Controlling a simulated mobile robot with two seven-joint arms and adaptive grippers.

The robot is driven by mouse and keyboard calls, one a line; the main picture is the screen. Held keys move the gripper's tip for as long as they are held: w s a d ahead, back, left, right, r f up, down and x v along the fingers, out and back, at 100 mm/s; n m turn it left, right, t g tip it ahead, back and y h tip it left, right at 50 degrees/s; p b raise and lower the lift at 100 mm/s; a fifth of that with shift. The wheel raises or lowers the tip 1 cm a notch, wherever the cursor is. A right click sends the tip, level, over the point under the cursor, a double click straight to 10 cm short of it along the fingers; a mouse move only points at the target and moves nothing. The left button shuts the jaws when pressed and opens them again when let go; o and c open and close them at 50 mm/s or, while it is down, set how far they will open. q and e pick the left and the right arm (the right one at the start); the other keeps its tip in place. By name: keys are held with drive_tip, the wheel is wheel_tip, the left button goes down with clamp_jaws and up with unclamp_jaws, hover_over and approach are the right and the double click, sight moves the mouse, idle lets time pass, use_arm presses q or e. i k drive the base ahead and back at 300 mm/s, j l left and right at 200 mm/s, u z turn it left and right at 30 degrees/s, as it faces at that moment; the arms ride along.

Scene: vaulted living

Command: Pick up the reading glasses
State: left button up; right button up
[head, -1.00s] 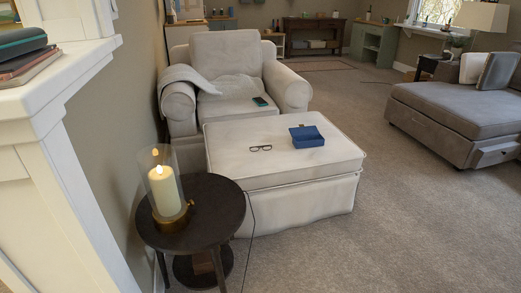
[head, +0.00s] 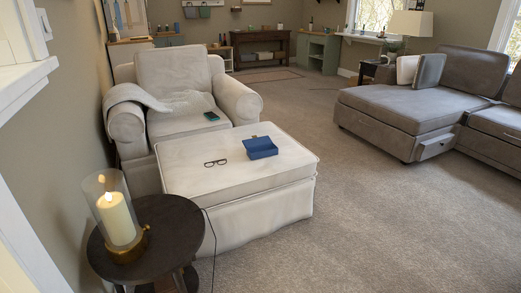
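The reading glasses (head: 215,163) have dark frames and lie on top of the white ottoman (head: 180,179), left of its middle. A blue open box (head: 260,147) stands to the right of the glasses on the same ottoman, apart from them. Neither of my grippers shows in the head view.
A round dark side table (head: 178,219) with a lit candle in a glass holder (head: 117,217) stands at the near left. A cream armchair (head: 176,83) with a phone (head: 212,116) is behind the ottoman. A grey sofa (head: 405,112) stands right. Carpet (head: 390,220) between is clear.

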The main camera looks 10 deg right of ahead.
sight(208, 164)
drive_tip(key=i+l+u, duration=0.15)
drive_tip(key=u, duration=0.3)
drive_tip(key=i+l+u, duration=0.15)
drive_tip(key=u, duration=0.3)
drive_tip(key=l+u, duration=0.25)
drive_tip(key=u, duration=0.25)
drive_tip(key=i+l+u, duration=0.1)
drive_tip(key=l+u, duration=0.2)
drive_tip(key=u, duration=0.15)
drive_tip(key=l+z, duration=0.15)
drive_tip(key=l, duration=0.4)
drive_tip(key=i+l+z, duration=0.15)
drive_tip(key=l, duration=0.4)
drive_tip(key=l+z, duration=0.95)
